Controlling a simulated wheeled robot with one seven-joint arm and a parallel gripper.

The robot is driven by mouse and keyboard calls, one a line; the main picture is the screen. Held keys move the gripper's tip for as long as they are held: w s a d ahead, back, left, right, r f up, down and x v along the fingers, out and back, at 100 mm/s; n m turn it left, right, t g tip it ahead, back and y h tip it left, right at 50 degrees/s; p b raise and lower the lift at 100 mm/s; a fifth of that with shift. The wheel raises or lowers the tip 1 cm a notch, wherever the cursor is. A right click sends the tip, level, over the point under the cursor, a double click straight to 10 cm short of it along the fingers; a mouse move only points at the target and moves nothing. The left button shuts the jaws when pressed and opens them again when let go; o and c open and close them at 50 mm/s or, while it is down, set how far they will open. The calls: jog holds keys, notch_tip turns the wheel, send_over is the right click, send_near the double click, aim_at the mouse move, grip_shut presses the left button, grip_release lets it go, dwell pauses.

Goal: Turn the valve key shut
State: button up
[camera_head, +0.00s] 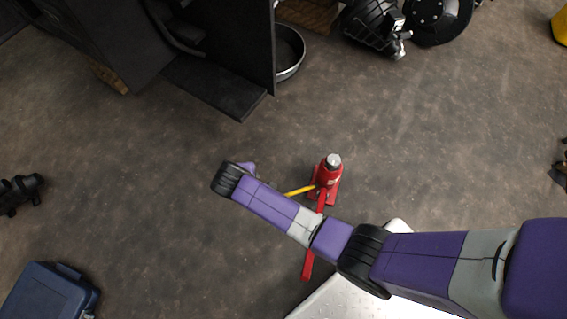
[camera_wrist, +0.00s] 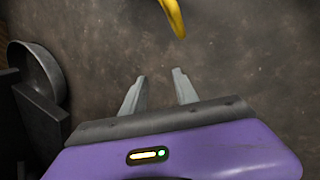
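A red bottle jack (camera_head: 329,174) with a grey top stands on the floor in the head view. A yellow bar (camera_head: 299,191), seemingly the valve key, sticks out from its left side. In the wrist view a curved yellow end (camera_wrist: 174,15), likely the same key, shows at the top edge; the rest is out of frame. My gripper (camera_wrist: 159,75) is open with nothing between its two grey fingers. The key lies beyond the fingertips, apart from them. In the head view my arm hides the gripper's fingers and part of the jack's lower side.
A red bar (camera_head: 308,265) shows below my arm. A black forklift body with a step plate (camera_head: 215,85) stands at upper left, a round pan (camera_head: 289,52) beside it. A blue case (camera_head: 48,292) sits at lower left. The floor around the jack is mostly clear.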

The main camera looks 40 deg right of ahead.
jog(key=s+d+n+g+h, duration=0.1)
jog(key=s+d+g, duration=0.2)
jog(key=s, duration=0.3)
jog(key=b+x, duration=0.4)
jog(key=x, duration=0.4)
jog(key=shift+s+f, duration=0.15)
jog(key=shift+f, duration=0.15)
grip_shut()
